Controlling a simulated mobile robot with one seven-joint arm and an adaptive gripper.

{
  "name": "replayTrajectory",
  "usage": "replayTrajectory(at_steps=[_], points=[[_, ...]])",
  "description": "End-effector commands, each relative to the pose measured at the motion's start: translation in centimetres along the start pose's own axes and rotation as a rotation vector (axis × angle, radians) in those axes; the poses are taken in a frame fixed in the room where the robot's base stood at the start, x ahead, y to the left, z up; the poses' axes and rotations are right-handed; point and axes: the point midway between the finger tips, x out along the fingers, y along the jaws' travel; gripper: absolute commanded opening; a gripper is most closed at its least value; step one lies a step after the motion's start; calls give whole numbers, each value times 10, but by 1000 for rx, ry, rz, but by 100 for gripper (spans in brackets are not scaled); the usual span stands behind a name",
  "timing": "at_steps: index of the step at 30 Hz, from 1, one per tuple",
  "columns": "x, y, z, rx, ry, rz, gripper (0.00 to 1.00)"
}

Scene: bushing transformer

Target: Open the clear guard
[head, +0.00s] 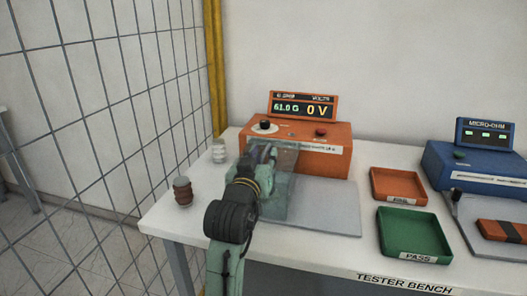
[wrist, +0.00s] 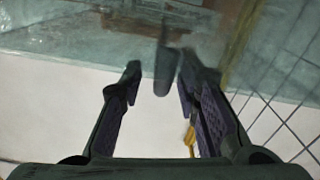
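The clear guard (head: 287,158) is a see-through box shape in front of the orange tester (head: 322,140) on the bench. In the wrist view its hazy panel (wrist: 80,45) spans the upper part. My gripper (head: 263,153) is at the guard's left part in the head view, where the arm and the panel overlap. In the wrist view my gripper (wrist: 158,85) has its two dark fingers apart. A dark tab (wrist: 166,70), perhaps the guard's handle, shows between the fingertips, closer to the right one. Contact cannot be told.
A brown bushing (head: 183,191) and a pale one (head: 219,151) stand at the bench's left side. A red tray (head: 398,185), a green tray (head: 413,234) and a blue meter (head: 478,165) are to the right. A wire mesh fence (head: 95,120) rises on the left.

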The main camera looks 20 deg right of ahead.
Motion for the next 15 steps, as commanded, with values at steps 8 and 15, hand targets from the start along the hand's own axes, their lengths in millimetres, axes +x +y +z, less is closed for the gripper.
replayTrajectory(at_steps=[8,15], points=[[4,0,0,0,0,0,30],[4,0,0,0,0,0,18]])
